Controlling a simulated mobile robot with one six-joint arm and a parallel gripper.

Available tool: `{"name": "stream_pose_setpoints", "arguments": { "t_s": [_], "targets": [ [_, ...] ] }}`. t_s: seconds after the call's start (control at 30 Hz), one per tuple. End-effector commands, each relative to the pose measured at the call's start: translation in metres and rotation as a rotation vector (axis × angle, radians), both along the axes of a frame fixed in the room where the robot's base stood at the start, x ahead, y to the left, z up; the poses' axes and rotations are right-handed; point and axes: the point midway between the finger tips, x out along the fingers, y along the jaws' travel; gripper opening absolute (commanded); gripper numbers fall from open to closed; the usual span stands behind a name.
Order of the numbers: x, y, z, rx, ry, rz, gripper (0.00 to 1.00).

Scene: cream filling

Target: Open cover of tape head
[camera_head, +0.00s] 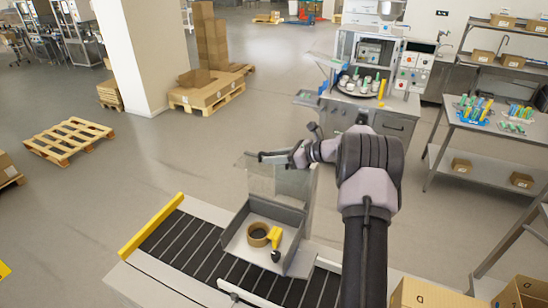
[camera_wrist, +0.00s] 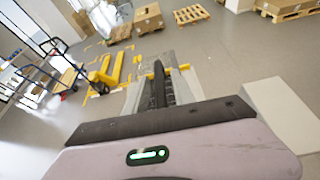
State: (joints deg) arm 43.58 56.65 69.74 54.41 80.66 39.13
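The tape head is a grey open-topped box (camera_head: 238,238) on the conveyor. A brown tape roll (camera_head: 257,235) and a yellow-and-black part (camera_head: 274,240) lie inside. Its clear cover (camera_head: 285,183) stands raised, roughly upright, at the back of the box. My gripper (camera_head: 262,156) is at the cover's upper edge, reaching left. In the wrist view its dark fingers (camera_wrist: 158,80) look closed together, with pale, see-through cover material (camera_wrist: 183,82) around them. I cannot tell whether they touch the cover.
The conveyor (camera_head: 185,243) has a yellow end rail (camera_head: 150,225). Cardboard boxes (camera_head: 425,293) stand at the lower right. A machine (camera_head: 365,85) and a table with coloured parts (camera_head: 485,120) are farther back.

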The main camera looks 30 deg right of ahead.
Motion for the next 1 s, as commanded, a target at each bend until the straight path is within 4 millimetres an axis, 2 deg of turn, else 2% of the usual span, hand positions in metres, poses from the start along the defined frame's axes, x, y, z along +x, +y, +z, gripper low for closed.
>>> {"name": "stream_pose_setpoints", "arguments": {
  "t_s": [0.3,0.43,0.8,1.0],
  "targets": [
    [-0.001,-0.001,0.001,0.000,-0.001,-0.001,0.34],
    [-0.011,-0.009,0.006,0.000,-0.002,-0.002,0.34],
    [-0.093,-0.067,0.045,-0.001,-0.002,-0.005,0.34],
    [-0.124,-0.088,0.062,0.000,-0.001,-0.001,0.34]
  ]
}}
